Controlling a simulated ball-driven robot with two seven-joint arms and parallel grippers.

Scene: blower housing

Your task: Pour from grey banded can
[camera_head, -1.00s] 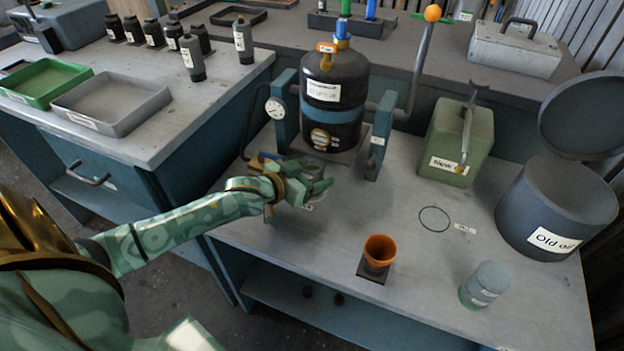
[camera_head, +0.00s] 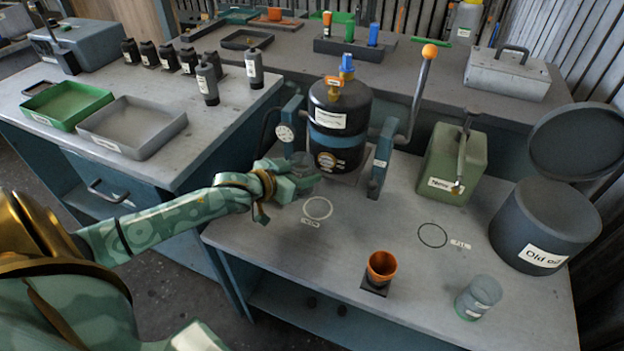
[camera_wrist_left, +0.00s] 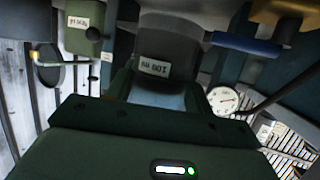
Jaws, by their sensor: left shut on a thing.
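My left gripper (camera_head: 292,184) is shut on a grey can (camera_head: 303,166), in front of the black tank. In the left wrist view the can (camera_wrist_left: 165,40) shows close between the fingers, dark grey with a pale blue band and a white label. Its label reads upside down there. The gripper hides much of the can in the head view, so its tilt and contents cannot be told. An empty ring mark (camera_head: 318,208) lies on the bench beside the gripper. My right gripper is not in view.
A black tank (camera_head: 338,112) with a blue band stands in a blue frame with a gauge (camera_head: 285,134). An orange cup (camera_head: 381,265), a grey jar (camera_head: 478,298), a green canister (camera_head: 455,165) and an "Old oil" drum (camera_head: 545,225) stand rightward. Bench between is clear.

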